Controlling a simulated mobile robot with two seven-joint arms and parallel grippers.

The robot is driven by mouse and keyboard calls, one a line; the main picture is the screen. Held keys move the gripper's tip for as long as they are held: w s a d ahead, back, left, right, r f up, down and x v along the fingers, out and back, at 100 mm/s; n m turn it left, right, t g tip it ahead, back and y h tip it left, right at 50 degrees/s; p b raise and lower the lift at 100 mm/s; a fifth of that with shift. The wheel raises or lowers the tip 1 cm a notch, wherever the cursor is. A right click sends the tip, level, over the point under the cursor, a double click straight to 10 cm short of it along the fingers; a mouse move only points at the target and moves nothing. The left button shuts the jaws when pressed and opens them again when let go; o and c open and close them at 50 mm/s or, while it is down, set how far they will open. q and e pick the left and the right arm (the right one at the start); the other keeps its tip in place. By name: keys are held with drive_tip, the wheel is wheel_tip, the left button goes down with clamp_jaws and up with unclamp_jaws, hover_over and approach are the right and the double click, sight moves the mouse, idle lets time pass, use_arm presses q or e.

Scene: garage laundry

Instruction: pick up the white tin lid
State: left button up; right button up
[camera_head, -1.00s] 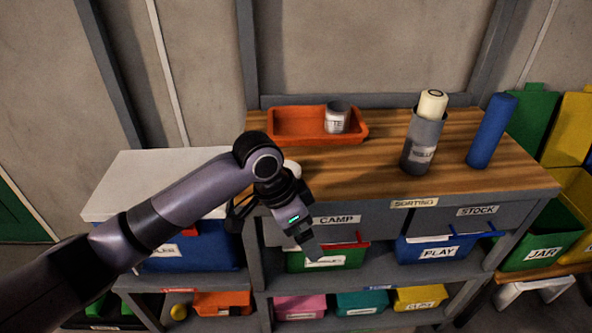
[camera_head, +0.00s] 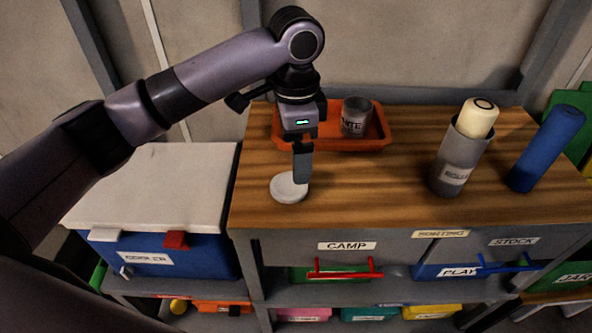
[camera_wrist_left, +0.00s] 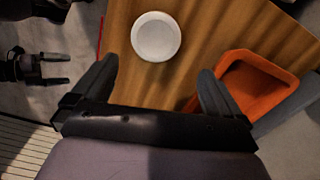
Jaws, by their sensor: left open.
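The white tin lid (camera_head: 286,189) is a flat round disc lying on the wooden top of the sorting bench (camera_head: 350,199), near its left end. It also shows in the left wrist view as a white disc (camera_wrist_left: 156,36). My left gripper (camera_head: 302,180) points down right beside the lid and overlaps its edge in the head view. In the left wrist view my left gripper (camera_wrist_left: 158,68) is open and empty, and the lid lies beyond its fingertips. My right gripper (camera_wrist_left: 58,69) shows at the left of that view with its fingers apart and empty.
An orange tray (camera_head: 341,144) with a grey labelled tin (camera_head: 355,117) stands behind my left gripper. A grey holder with a cream roll (camera_head: 458,156) and a blue cylinder (camera_head: 547,147) stand to the right. A white-lidded cooler (camera_head: 158,185) is at the left. The bench's middle is clear.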

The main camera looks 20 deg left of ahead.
sight(292, 184)
use_arm(q)
drive_tip(key=f, duration=0.2)
drive_tip(key=s+f, duration=0.1)
drive_tip(key=f, duration=0.3)
drive_tip(key=shift+s+a, duration=0.15)
drive_tip(key=shift+a, duration=0.1)
drive_tip(key=shift+f, duration=0.5)
drive_tip(key=c, duration=1)
